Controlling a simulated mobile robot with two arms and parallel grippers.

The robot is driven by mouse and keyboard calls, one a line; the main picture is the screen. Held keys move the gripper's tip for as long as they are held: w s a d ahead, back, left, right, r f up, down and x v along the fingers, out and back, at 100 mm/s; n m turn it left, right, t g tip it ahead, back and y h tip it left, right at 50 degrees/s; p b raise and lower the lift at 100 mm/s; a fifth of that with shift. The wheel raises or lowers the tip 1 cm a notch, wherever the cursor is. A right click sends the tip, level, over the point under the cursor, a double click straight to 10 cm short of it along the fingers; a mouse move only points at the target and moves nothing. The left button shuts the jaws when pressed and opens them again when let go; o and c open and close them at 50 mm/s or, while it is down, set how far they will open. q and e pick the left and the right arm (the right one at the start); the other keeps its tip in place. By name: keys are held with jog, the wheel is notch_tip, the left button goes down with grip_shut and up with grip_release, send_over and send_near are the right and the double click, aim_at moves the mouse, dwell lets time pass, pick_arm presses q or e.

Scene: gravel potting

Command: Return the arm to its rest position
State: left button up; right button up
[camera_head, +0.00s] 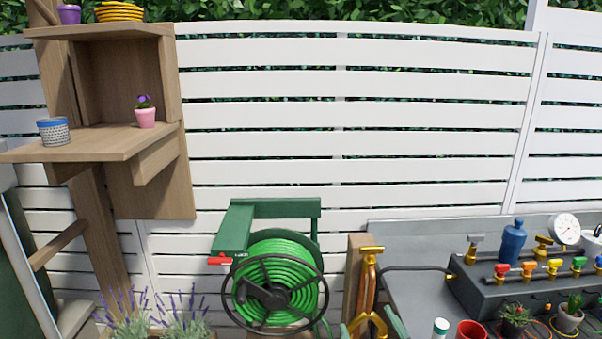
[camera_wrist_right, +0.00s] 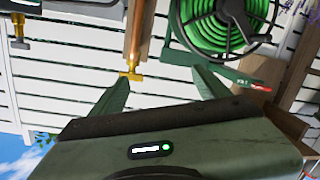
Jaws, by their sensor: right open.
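My right gripper (camera_head: 370,326) shows only at the bottom edge of the head view, where its two green fingertips stand apart. In the right wrist view my right gripper (camera_wrist_right: 160,82) has its fingers spread, with nothing between them. The same brass handle (camera_head: 370,252) shows above the fingertips in the head view. I cannot tell the exact gap between it and the fingers. My left gripper is not in view.
A green hose reel (camera_head: 270,285) stands left of the brass tool. A grey bench (camera_head: 405,290) at the right carries a valve manifold (camera_head: 500,290), a blue bottle (camera_head: 513,243), a red cup (camera_head: 471,330) and small plants. A wooden shelf (camera_head: 110,140) stands at the left.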

jog(key=s+d+f+m+g+h, duration=0.1)
jog(key=s+d+f+g, duration=0.25)
jog(key=s+f, duration=0.3)
jog(key=s+d+f+m+g+h, duration=0.1)
jog(key=s+d+f+m+g, duration=0.1)
jog(key=s+f+g, duration=0.35)
jog(key=s+d+f+g, duration=0.15)
jog(key=s+f, duration=0.25)
jog(key=s, duration=0.4)
jog(key=s+f+g, duration=0.3)
jog(key=s+f, duration=0.2)
jog(key=s, duration=0.4)
notch_tip(320, 180, down, 24)
jog(key=g, duration=0.1)
jog(key=s+d+f+g, duration=0.1)
jog(key=s+d+f, duration=0.2)
jog(key=s+f, duration=1.4)
jog(key=shift+s+d+f, duration=0.15)
jog(key=shift+s+f, duration=0.05)
jog(key=shift+s, duration=0.2)
